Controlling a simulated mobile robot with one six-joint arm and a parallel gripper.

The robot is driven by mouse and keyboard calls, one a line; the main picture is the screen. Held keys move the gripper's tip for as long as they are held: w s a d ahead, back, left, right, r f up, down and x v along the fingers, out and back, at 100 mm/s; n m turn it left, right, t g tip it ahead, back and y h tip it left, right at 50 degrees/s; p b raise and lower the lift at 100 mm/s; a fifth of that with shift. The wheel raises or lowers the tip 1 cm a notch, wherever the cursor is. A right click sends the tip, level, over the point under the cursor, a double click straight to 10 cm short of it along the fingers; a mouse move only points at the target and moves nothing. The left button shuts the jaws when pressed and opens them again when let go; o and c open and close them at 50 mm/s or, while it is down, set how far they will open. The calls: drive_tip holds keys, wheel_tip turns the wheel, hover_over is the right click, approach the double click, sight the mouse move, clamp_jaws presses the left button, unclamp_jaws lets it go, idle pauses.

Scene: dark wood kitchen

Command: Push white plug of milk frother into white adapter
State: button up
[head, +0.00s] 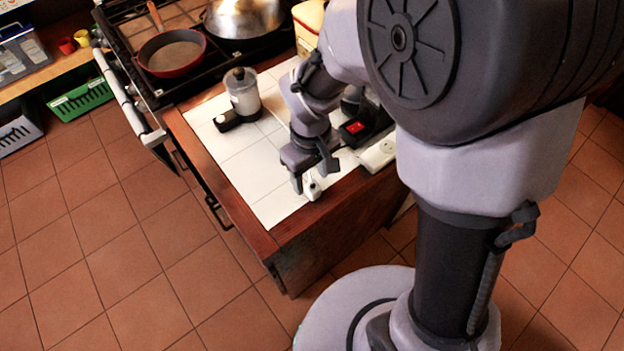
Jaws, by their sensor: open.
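My gripper (316,177) is open and points down over the front of the tiled counter. The small white plug (313,191) is at the fingertips, near the counter's front edge. I cannot tell whether it lies between the fingers or just in front of them. The white adapter (381,152) with a round socket lies to the right of my gripper, apart from the plug and partly hidden by my arm. The milk frother (243,92), a pale jug on a black base, stands at the back left of the counter. A white cord runs beside it.
A black box with a red switch (356,127) sits beside the adapter. A stove with a red pan (172,54) and a steel pot (243,16) is behind. The counter's wooden edge (216,184) is close. White tiles left of my gripper are clear.

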sight(313, 186)
drive_tip(key=f+b, duration=0.2)
drive_tip(key=f, duration=0.1)
drive_tip(key=f+b, duration=0.1)
drive_tip(key=f, duration=0.1)
drive_tip(key=shift+w+d+f, duration=0.15)
drive_tip(key=shift+d, duration=0.1)
drive_tip(key=shift+c, duration=0.4)
clamp_jaws()
